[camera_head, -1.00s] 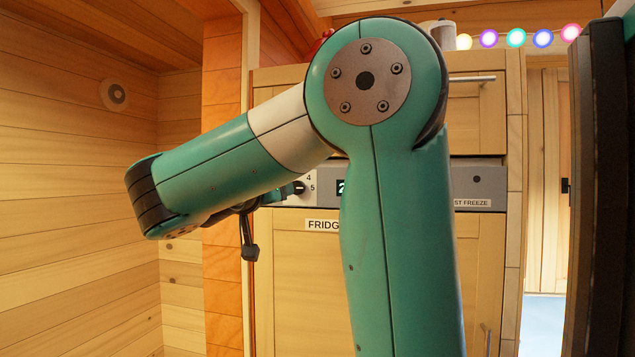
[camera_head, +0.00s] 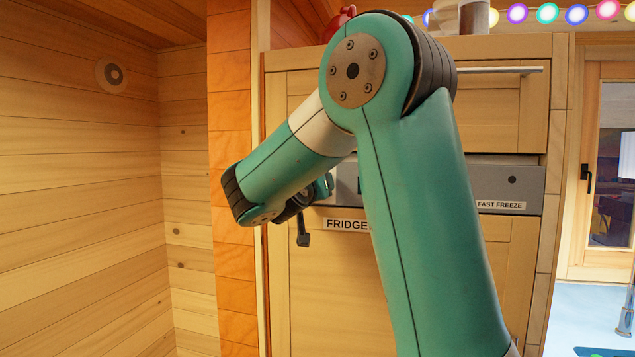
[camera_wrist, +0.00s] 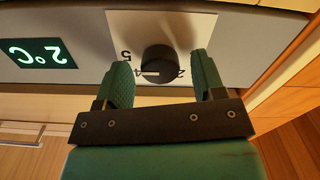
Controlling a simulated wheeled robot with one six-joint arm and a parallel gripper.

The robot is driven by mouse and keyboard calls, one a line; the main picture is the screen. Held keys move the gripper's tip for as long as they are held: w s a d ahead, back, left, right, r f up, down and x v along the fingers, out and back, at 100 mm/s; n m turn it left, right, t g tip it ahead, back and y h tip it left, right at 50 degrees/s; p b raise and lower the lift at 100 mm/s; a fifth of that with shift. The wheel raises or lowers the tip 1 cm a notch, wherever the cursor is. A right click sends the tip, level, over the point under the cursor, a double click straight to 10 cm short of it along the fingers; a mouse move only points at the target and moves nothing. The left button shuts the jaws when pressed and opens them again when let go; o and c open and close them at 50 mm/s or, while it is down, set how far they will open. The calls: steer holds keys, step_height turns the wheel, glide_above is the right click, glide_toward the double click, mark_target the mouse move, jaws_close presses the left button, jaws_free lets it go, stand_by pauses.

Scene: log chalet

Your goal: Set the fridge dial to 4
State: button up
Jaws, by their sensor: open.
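The fridge dial (camera_wrist: 160,63) is a round black knob on a pale plate, seen upside down in the wrist view. A 5 and what looks like a 4 are at its left, and a 2 at its lower right. A pale mark shows by the 4, but I cannot tell for sure where the pointer sits. My gripper (camera_wrist: 159,60) is open, with one green finger on each side of the dial; I cannot tell whether they touch it. In the head view my gripper (camera_head: 324,187) is at the grey panel, and the dial is hidden behind my arm.
The grey control panel (camera_head: 525,182) has a FAST FREEZE label at right. A display (camera_wrist: 40,53) reads 2°C. The FRIDGE door (camera_head: 335,290) is below, and a log wall (camera_head: 90,190) is at left. A doorway is at far right.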

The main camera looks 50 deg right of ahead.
steer(key=c, duration=0.9)
steer(key=shift+n, duration=0.3)
steer(key=n, duration=0.8)
steer(key=shift+w+a, duration=0.1)
steer(key=shift+n, duration=0.3)
